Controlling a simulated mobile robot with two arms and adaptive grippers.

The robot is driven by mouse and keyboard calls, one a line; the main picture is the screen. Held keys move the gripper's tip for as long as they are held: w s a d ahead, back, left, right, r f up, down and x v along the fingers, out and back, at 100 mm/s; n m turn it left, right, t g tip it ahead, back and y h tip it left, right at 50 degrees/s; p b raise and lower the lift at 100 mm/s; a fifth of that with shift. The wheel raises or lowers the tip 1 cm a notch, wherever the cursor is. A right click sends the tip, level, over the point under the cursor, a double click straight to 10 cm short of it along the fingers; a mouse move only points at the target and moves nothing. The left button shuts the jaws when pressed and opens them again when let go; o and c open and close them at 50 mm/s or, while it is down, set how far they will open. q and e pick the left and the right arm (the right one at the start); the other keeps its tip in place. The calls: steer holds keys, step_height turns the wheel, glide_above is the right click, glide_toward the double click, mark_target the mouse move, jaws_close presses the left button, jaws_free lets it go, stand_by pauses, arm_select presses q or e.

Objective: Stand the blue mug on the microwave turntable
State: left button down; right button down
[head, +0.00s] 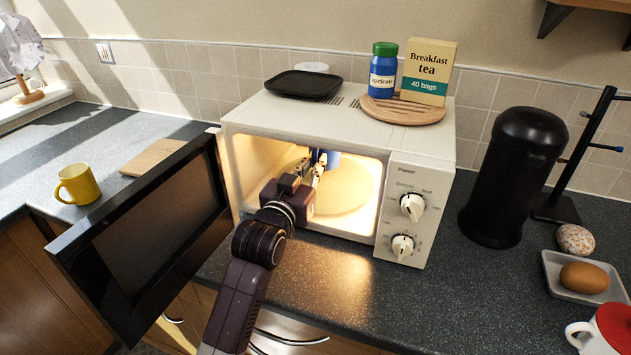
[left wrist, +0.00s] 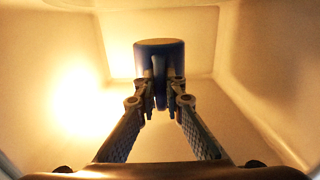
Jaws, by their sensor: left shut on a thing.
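The blue mug (head: 333,159) is inside the lit microwave (head: 300,125), mostly hidden behind my left gripper (head: 316,168). In the left wrist view, the blue mug (left wrist: 160,62) is straight ahead, and the fingertips of my left gripper (left wrist: 161,98) are shut on its handle. The round pale turntable (head: 347,198) lies on the microwave floor, under and in front of the mug. I cannot tell whether the mug touches it. My right gripper is not in view.
The microwave door (head: 150,235) stands wide open at left. A yellow mug (head: 79,185) is on the left counter. A jar (head: 382,70), tea box (head: 430,72) and black tray (head: 304,84) sit on top. A black canister (head: 510,175) stands at right.

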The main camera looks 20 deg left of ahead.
arm_select(q)
step_height(320, 180, down, 4)
steer(key=shift+f, duration=0.25)
steer(key=shift+f+p, duration=0.2)
steer(key=shift+p, duration=0.15)
steer(key=shift+w+f, duration=0.1)
steer(key=shift+f, duration=0.1)
steer(key=shift+f, duration=0.1)
steer(key=c, duration=2)
jaws_free()
steer(key=shift+f, duration=0.1)
steer(key=s, duration=0.4)
steer(key=s+b, duration=0.1)
steer(key=s, duration=0.7)
steer(key=shift+a, duration=0.25)
